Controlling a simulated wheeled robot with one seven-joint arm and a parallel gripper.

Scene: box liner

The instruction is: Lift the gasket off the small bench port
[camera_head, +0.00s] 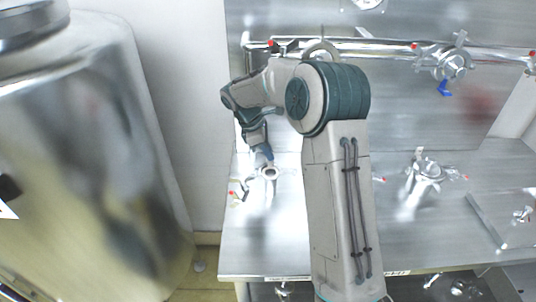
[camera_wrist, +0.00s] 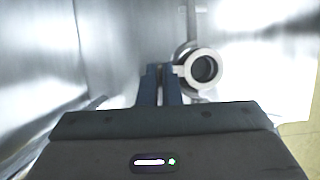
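The small bench port (camera_head: 270,172) stands on the left part of the steel bench in the head view. In the wrist view its round mouth (camera_wrist: 204,68) is dark inside, with a pale ring (camera_wrist: 187,70) around it. I cannot clearly separate the gasket from the port's rim. My gripper (camera_wrist: 161,70) has its two blue fingers close together, with a thin gap between them, just left of the ring. The right fingertip is at the ring's left edge; contact is unclear. In the head view my gripper (camera_head: 265,153) is just above the port, small and partly hidden.
The steel bench (camera_head: 255,240) has a clear front left area. A pipe with clamps (camera_head: 395,50) runs along the back panel. A clamped fitting (camera_head: 428,170) stands on the right. A large steel tank (camera_head: 90,150) is at the left.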

